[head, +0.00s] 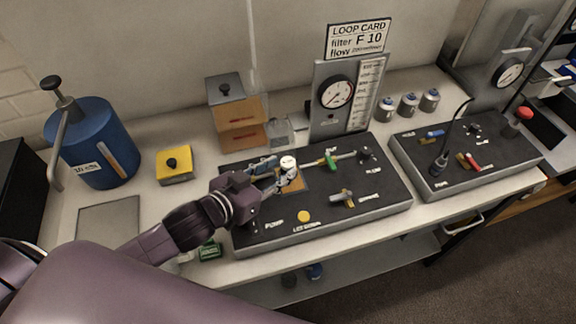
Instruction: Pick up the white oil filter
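A small white cylinder, which looks like the white oil filter (288,163), stands at the left part of the black-topped loop panel (385,200), above an orange-brown patch. My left gripper (280,176) reaches in from the left with its fingers at the white filter, one on the far side and one on the near side. I cannot tell whether the fingers touch or grip it. The filter's lower part is hidden by the fingers. My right gripper is not in view.
A green-handled valve (330,161) and a yellow-grey valve (343,197) rise from the panel. A gauge stand (322,115) is behind it. Several small canisters (408,104) stand at the back right. A blue tank (92,140) and yellow box (174,165) are left.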

